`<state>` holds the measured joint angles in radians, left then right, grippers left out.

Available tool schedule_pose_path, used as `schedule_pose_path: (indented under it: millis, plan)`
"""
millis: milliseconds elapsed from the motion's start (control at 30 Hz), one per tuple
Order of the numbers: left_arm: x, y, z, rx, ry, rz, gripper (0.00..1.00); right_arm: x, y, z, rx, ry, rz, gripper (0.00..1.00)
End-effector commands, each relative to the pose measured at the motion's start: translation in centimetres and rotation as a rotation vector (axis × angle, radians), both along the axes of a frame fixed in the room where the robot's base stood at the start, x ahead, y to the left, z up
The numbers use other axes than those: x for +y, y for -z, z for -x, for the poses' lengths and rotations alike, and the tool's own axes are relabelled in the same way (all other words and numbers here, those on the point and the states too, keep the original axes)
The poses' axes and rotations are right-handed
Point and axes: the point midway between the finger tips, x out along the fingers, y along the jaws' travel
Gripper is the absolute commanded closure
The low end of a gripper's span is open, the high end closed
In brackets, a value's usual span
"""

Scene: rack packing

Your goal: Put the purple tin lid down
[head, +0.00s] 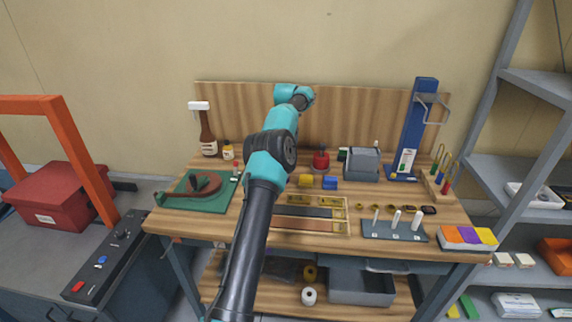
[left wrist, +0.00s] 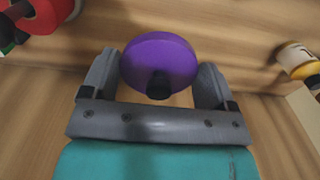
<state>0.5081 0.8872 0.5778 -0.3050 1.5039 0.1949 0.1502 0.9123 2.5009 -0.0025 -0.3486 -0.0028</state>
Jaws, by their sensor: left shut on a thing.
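The purple tin lid (left wrist: 160,58) is a round purple disc with a black knob, seen in the left wrist view. It sits between the two grey fingers of my left gripper (left wrist: 157,75), which is shut on it. Wood shows behind it; I cannot tell how far the lid is from the surface. In the head view my left arm reaches up over the middle of the bench towards the wooden back board, and it hides the lid and fingers. My right gripper is in neither view.
A brown bottle (head: 208,132) stands left, a grey box (head: 362,164) and blue stand (head: 417,125) right. A shallow compartmented tray (head: 347,230) lies front-centre.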

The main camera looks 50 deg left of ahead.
Motion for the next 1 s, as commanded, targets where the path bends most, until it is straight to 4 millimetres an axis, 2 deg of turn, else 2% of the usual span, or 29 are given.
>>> schedule_pose_path:
  millis: [167,533,1000]
  plan:
    - [0.0,0.5,0.0,0.002,0.002,0.001,0.42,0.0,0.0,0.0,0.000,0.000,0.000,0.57]
    - [0.0,5.8,0.0,0.002,0.003,0.001,0.42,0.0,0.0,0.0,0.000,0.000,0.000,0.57]
    - [0.0,6.9,0.0,0.002,0.003,0.001,0.42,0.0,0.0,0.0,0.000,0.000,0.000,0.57]
